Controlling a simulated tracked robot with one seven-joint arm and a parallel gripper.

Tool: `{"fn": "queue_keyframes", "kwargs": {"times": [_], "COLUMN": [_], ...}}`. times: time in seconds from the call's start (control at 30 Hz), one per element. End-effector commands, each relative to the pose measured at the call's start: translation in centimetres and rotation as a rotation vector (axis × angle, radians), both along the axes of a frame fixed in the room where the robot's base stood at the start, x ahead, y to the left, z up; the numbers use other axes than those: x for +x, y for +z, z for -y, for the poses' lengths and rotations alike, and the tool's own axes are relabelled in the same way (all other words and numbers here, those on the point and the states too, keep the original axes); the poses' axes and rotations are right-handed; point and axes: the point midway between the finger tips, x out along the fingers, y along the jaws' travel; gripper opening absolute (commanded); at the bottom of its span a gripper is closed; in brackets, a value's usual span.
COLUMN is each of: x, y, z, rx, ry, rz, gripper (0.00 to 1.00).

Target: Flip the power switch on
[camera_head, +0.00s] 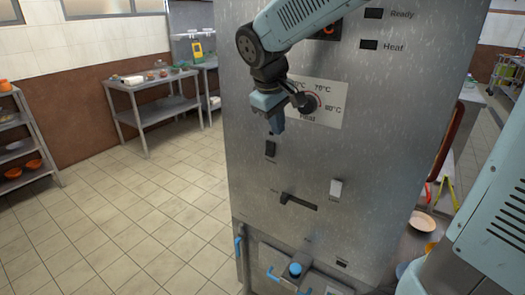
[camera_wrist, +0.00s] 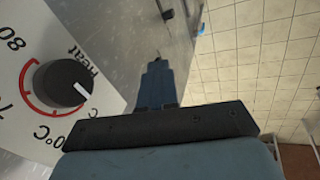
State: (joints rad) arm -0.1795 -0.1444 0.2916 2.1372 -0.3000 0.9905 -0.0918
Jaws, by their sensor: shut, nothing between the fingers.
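A tall steel cabinet (camera_head: 245,190) carries the controls on its front. A small black switch (camera_head: 270,148) sits on the panel just below my gripper; it also shows beyond my fingertips in the wrist view (camera_wrist: 167,14). A light-coloured switch (camera_head: 336,189) sits lower and to the right. The labels under both are too small to read, so I cannot tell which is the power switch. My gripper (camera_head: 278,126) is shut and empty, in front of the panel above the black switch and apart from it. Its closed fingers show in the wrist view (camera_wrist: 156,82).
A black heat knob (camera_head: 308,103) on a white dial plate is right beside my gripper. A black lever in a slot (camera_head: 298,202) and a blue knob (camera_head: 295,269) are lower. Dark Ready and Heat windows (camera_head: 369,44) are above. The tiled floor at left is clear.

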Motion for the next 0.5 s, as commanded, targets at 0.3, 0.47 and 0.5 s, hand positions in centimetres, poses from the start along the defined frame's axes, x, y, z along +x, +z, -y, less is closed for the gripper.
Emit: {"fn": "queue_keyframes", "kwargs": {"times": [0.3,0.47,0.5], "x": [3.1,3.4,3.4], "y": [-2.5,-2.8,-2.8], "z": [-6.1,-6.8,-6.8], "rx": [-0.066,-0.073,-0.073], "ry": [0.169,0.186,0.186], "rz": [-0.057,-0.062,-0.062], "gripper": [0.00,0.00,0.00]}}
